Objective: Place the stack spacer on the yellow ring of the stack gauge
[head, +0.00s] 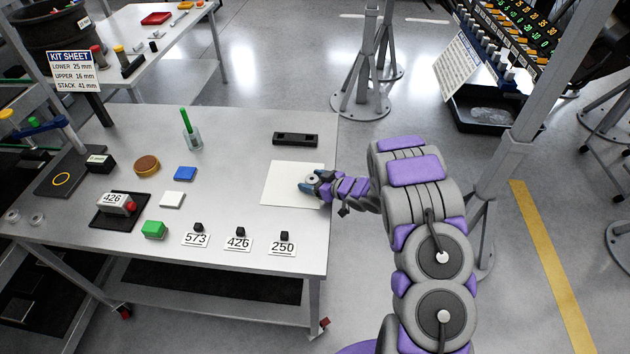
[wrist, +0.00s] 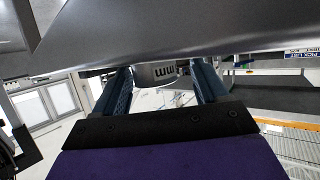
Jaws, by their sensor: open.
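A small grey round piece with a dark centre, apparently the stack spacer (head: 311,180), is on or just above the white sheet (head: 280,184). My gripper (head: 310,186) is open around it, one finger on each side. In the wrist view a grey cylinder (wrist: 155,76) with dark markings lies between the fingers of my gripper (wrist: 162,84); contact cannot be told. The stack gauge (head: 80,170) is a black plate at the table's left end with a post and a blue arm.
Between them stand a brown disc (head: 147,165), blue and white squares, a green block (head: 154,230) and a glass with a green stick (head: 190,135). A black slotted block (head: 295,139) lies behind the sheet. Number cards (head: 238,240) line the front edge. A kit sheet sign (head: 75,70) stands back left.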

